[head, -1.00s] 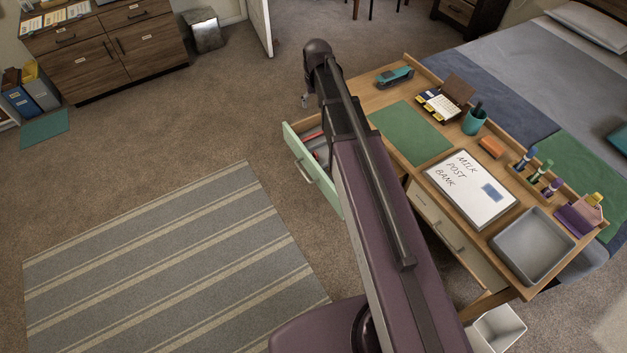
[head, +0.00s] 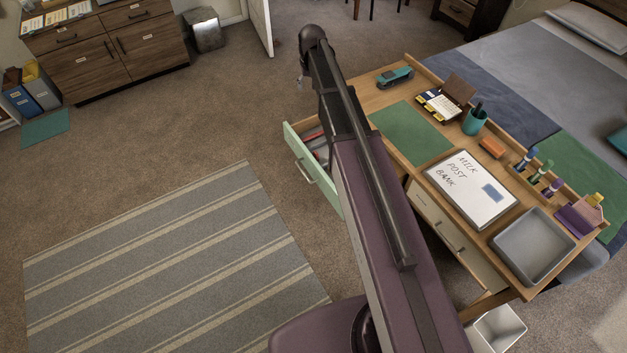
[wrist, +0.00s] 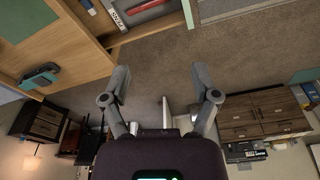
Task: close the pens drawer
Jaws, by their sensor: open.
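A drawer with a pale green front (head: 312,172) stands pulled out from the desk's left side, its handle facing the rug. A red item and other small things lie inside it, and my arm hides part of it. In the wrist view the drawer's green front edge (wrist: 187,13) and a red item (wrist: 143,7) inside show at the top. My gripper (wrist: 160,78) is open and empty, its two fingers wide apart over the carpet, apart from the drawer. In the head view only a little of it shows at the arm's far end.
The desk holds a green blotter (head: 411,133), a teal stapler (head: 395,77), a whiteboard (head: 471,188) and a grey tray (head: 533,247). A cream drawer (head: 445,228) sits shut at the desk's front. Carpet and a striped rug (head: 165,270) leave free floor at left.

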